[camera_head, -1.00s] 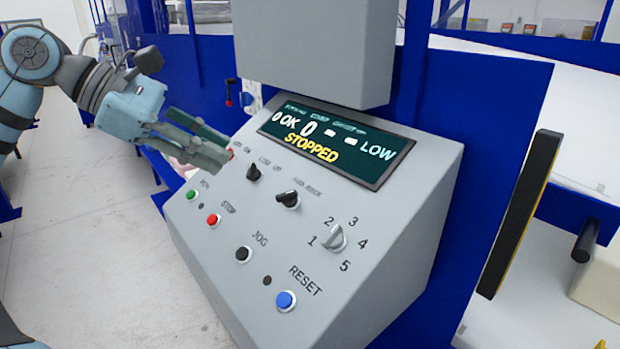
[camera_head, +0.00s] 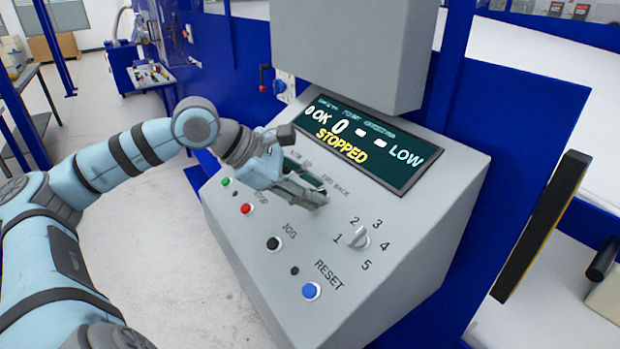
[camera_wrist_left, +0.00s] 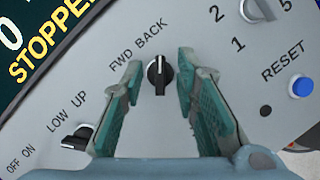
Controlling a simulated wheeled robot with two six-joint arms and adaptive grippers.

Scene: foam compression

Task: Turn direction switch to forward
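The direction switch (camera_wrist_left: 159,75) is a black knob with a white mark, below the FWD BACK label in the left wrist view. Its mark points up in that picture, toward the BACK word. My left gripper (camera_wrist_left: 160,62) is open, with one green finger on each side of the knob and visible gaps between. In the head view my left gripper (camera_head: 318,192) is over the middle of the grey panel (camera_head: 400,245) and hides the direction switch. I cannot tell the exact height of the fingertips above the panel. My right gripper is out of view.
A LOW UP switch (camera_wrist_left: 78,137) lies beside the left finger. The number dial (camera_head: 358,238), red stop button (camera_head: 246,209), black jog button (camera_head: 274,244) and blue reset button (camera_head: 311,291) are nearby. The display (camera_head: 360,145) reads STOPPED and LOW. A grey box (camera_head: 350,50) overhangs the panel.

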